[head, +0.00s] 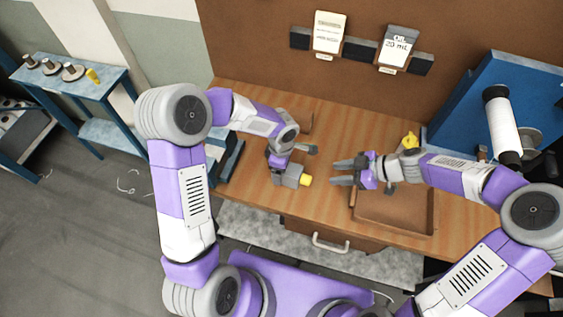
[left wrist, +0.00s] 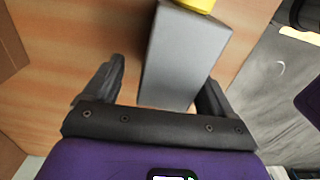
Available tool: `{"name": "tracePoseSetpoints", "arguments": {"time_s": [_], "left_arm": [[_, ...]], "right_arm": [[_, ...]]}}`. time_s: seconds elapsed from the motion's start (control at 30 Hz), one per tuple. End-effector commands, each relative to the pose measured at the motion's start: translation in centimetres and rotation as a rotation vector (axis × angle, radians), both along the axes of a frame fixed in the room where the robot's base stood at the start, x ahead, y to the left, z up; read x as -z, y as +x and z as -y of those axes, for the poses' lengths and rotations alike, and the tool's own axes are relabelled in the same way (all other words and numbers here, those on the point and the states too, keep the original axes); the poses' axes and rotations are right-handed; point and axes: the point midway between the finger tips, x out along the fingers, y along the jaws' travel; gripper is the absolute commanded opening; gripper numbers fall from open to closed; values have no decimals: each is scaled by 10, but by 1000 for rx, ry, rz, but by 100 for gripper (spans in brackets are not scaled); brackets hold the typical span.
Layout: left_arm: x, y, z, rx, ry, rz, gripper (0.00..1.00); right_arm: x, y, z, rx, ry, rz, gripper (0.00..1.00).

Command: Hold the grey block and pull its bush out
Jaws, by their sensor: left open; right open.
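The grey block (head: 291,176) sits on the wooden workbench, with its yellow bush (head: 306,181) at the end facing right. In the left wrist view the grey block (left wrist: 185,60) stands between the two dark fingers of my left gripper (left wrist: 165,75), with a gap on the left side; contact on the right side is unclear. The bush (left wrist: 197,4) shows at the top edge there. My left gripper (head: 280,164) is open and partly hides the block in the head view. My right gripper (head: 338,172) is open and empty, its fingers pointing left towards the bush, apart from it.
A shallow brown tray (head: 395,214) lies below my right forearm. A yellow object (head: 410,140) stands behind it. A blue stand with a white roll (head: 502,125) is at the right. A blue side table (head: 85,83) stands far left.

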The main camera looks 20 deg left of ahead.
Motion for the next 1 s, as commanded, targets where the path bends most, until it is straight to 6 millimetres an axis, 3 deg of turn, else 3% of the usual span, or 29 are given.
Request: {"name": "tracePoseSetpoints", "arguments": {"time_s": [0.2,0.67,1.0], "left_arm": [[1,0,0,0,0,0,85],[0,0,0,1,0,1,15],[0,0,0,1,0,1,13]], "right_arm": [[0,0,0,0,0,0,43],[0,0,0,0,0,0,43],[0,0,0,0,0,0,43]]}}
